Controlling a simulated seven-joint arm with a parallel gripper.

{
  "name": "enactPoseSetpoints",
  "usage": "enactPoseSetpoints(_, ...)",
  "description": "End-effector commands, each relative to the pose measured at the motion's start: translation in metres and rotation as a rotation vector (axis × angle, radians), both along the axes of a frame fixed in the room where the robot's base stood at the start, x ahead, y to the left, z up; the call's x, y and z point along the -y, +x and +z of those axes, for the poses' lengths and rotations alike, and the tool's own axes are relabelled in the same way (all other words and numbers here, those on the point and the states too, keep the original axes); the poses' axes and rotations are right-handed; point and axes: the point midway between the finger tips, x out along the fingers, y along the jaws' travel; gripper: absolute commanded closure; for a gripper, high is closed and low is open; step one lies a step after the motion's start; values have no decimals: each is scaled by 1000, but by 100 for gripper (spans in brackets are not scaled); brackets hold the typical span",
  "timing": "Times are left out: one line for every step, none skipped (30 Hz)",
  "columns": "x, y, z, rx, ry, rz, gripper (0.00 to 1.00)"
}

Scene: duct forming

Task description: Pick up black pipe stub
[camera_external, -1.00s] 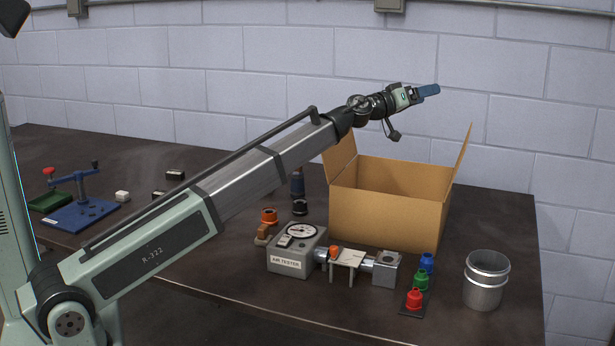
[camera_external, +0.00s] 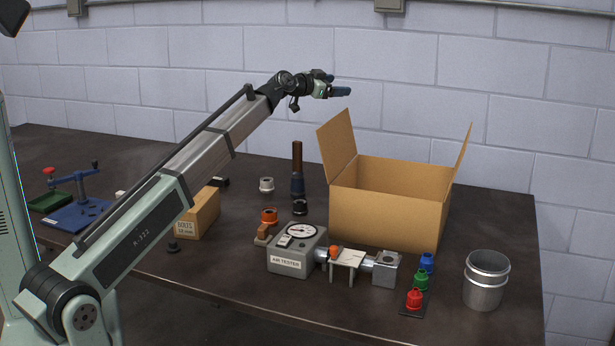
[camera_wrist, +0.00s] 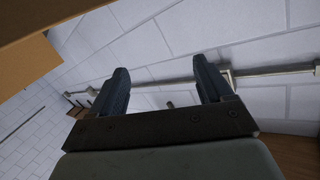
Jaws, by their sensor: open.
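A short black ring-shaped piece (camera_external: 300,207), which looks like the black pipe stub, stands on the dark table behind the air tester. A small black piece (camera_external: 173,246) stands farther left, in front of the cardboard carton; I cannot tell whether it is a pipe stub. My gripper (camera_external: 335,85) is high above the table, near the open box's left flap, well above and apart from both pieces. In the wrist view its two blue fingers (camera_wrist: 160,70) are spread with nothing between them. That view faces the wall and shows no pipe stub.
The large open cardboard box (camera_external: 388,215) stands right of the ring, its flaps raised. A tall brown-and-blue cylinder (camera_external: 297,170) stands just behind the ring. The air tester (camera_external: 297,255), a grey-white ring (camera_external: 266,184), a small carton (camera_external: 197,213) and a metal can (camera_external: 485,280) surround it.

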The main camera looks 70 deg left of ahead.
Motion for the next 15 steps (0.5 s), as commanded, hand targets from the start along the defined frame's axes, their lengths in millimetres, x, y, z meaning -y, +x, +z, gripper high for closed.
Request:
enactPoseSetpoints(-11,-5,-12,-71,47,-8,21)
enactPoseSetpoints(-17,-9,-20,-120,78,-16,21)
enactPoseSetpoints(-26,-15,-32,-189,122,-29,21)
enactPoseSetpoints(-33,-21,-42,-247,156,-39,21)
enactPoseSetpoints(-40,-26,-52,-306,189,-54,21)
enactPoseSetpoints(-48,-34,-66,-388,230,-77,21)
enactPoseSetpoints(-52,-40,-77,-451,259,-97,21)
enactPoseSetpoints(-55,-44,-89,-514,283,-123,21)
enactPoseSetpoints(-55,-49,-104,-597,314,-165,21)
enactPoseSetpoints(-53,-51,-115,-657,333,-199,21)
enactPoseSetpoints(-50,-53,-126,-716,348,-237,21)
enactPoseSetpoints(-45,-56,-141,-792,365,-288,21)
enactPoseSetpoints(-41,-59,-152,-848,377,-328,21)
enactPoseSetpoints(-37,-62,-162,-904,387,-368,21)
enactPoseSetpoints(-32,-67,-175,-976,399,-424,21)
